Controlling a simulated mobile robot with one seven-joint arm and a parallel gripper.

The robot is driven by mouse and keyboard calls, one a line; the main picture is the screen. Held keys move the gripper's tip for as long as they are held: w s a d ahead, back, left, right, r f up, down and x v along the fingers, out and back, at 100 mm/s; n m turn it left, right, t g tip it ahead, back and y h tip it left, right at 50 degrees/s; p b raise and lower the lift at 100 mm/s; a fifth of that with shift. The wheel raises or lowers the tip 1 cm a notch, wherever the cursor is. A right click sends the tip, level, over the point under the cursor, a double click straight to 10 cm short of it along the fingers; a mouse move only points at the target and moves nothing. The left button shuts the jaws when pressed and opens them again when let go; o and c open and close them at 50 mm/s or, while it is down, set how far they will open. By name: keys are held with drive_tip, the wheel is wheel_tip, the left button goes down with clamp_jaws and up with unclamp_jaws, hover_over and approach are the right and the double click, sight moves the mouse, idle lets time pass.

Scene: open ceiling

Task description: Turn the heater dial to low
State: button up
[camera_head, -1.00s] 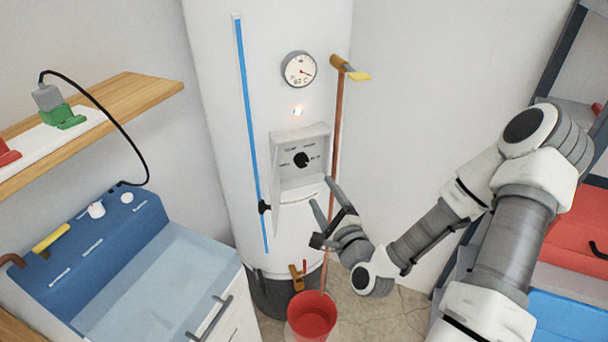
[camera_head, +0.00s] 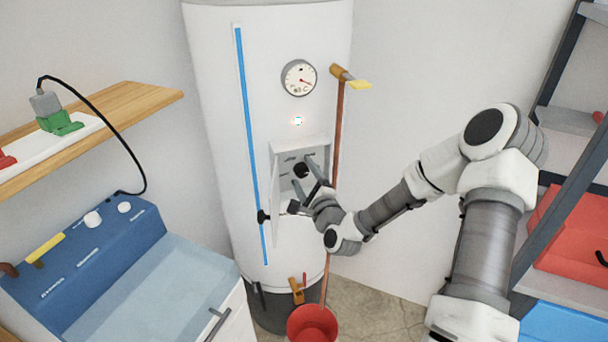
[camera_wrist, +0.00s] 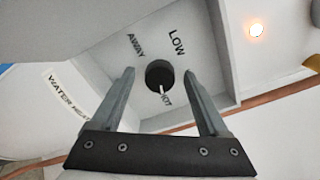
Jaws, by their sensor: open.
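The heater dial (camera_head: 301,170) is a round black knob in a recessed panel on the white water heater (camera_head: 220,120). In the wrist view the dial (camera_wrist: 158,72) has a white pointer mark aimed down the picture, toward a partly hidden label ending in "OT". The "LOW" label (camera_wrist: 177,42) is at its upper right and "AWAY" (camera_wrist: 136,44) at its upper left. My gripper (camera_head: 303,171) is open in front of the panel. In the wrist view its fingertips (camera_wrist: 159,73) lie on either side of the dial; I cannot tell whether they touch it.
The open panel flap (camera_head: 282,210) hangs at the left of my gripper. A copper pipe (camera_head: 338,140) runs down at the right. A red bucket (camera_head: 313,325) stands below, and a blue-backed sink unit (camera_head: 90,240) is at the left.

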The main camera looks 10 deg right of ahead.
drive_tip(key=shift+w, duration=0.1)
clamp_jaws()
idle(0.4)
